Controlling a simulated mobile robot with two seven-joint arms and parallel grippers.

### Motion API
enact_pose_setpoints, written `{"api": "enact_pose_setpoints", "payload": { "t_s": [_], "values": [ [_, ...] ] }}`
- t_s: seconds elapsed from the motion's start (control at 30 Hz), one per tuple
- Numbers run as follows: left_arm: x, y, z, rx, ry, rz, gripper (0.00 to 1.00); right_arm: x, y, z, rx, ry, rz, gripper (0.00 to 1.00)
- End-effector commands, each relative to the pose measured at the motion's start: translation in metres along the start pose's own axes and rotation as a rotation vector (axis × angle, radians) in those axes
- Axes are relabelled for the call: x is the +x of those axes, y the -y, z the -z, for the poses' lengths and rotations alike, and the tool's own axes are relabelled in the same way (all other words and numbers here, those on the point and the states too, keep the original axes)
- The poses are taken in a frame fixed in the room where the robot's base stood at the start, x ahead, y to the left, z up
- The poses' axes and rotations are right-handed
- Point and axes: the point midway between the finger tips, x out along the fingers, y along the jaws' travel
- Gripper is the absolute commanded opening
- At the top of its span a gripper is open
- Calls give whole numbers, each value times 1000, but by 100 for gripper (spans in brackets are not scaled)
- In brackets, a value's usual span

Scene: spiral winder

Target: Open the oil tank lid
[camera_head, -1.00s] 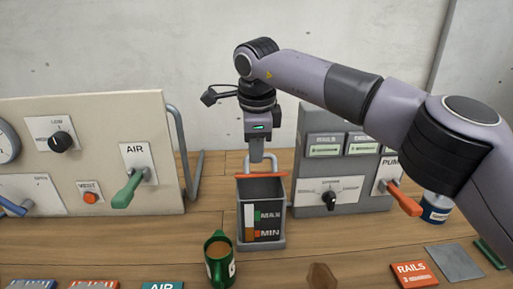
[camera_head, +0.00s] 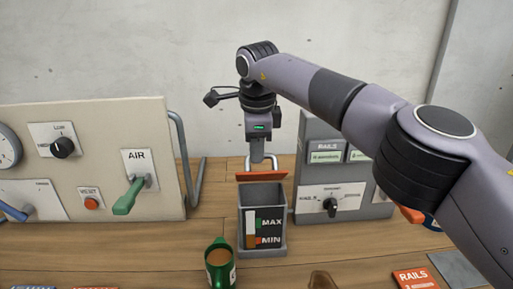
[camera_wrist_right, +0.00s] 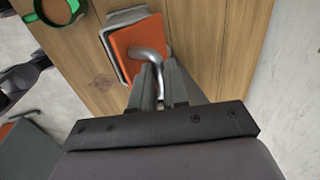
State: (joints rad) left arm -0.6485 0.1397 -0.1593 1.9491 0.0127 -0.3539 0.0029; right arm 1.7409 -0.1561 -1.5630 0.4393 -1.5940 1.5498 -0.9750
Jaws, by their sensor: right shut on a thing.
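The oil tank (camera_head: 278,243) is a small grey box with MAX and MIN marks on its front, standing on the table in the middle of the head view. Its orange lid (camera_head: 262,177) stands raised at the tank's back edge, and the tank's top is open. The lid (camera_wrist_right: 127,45) also shows in the right wrist view with a bent metal handle (camera_wrist_right: 148,54). My right gripper (camera_head: 257,158) is above and behind the tank, shut on the lid handle. In the right wrist view the fingers (camera_wrist_right: 159,85) close around the handle's end.
A green mug (camera_head: 220,265) stands close in front of the tank at left. A panel with a green AIR lever (camera_head: 130,195) is at left. A grey panel with a selector knob (camera_head: 330,206) is close at right. A red RAILS card (camera_head: 412,278) lies at front right.

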Motion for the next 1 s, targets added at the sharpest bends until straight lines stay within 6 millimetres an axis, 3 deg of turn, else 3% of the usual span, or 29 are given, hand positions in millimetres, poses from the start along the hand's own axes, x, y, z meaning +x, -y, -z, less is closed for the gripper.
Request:
{"api": "enact_pose_setpoints", "payload": {
  "t_s": [0.13, 0.17, 0.2, 0.23, 0.57, 1.0],
  "values": [
    [0, 0, -1, 0, 0, 0, 25, 5, -1, 1, 0, -3, -6, 0],
    [0, 0, -1, 0, 0, 0, 25, 5, -1, 1, 0, -3, -6, 24],
    [0, 0, -1, 0, 1, 0, 25, 5, -1, 1, 1, -3, -6, 37],
    [0, 0, -1, 0, 1, 0, 25, 5, -1, 1, 1, -3, -5, 40],
    [0, 0, -1, 0, 1, 0, 25, -1, 0, 0, 0, -1, -2, 40],
    [0, 0, -1, 0, 1, 0, 25, -62, 0, 0, 0, -1, -2, 40]
  ]
}}
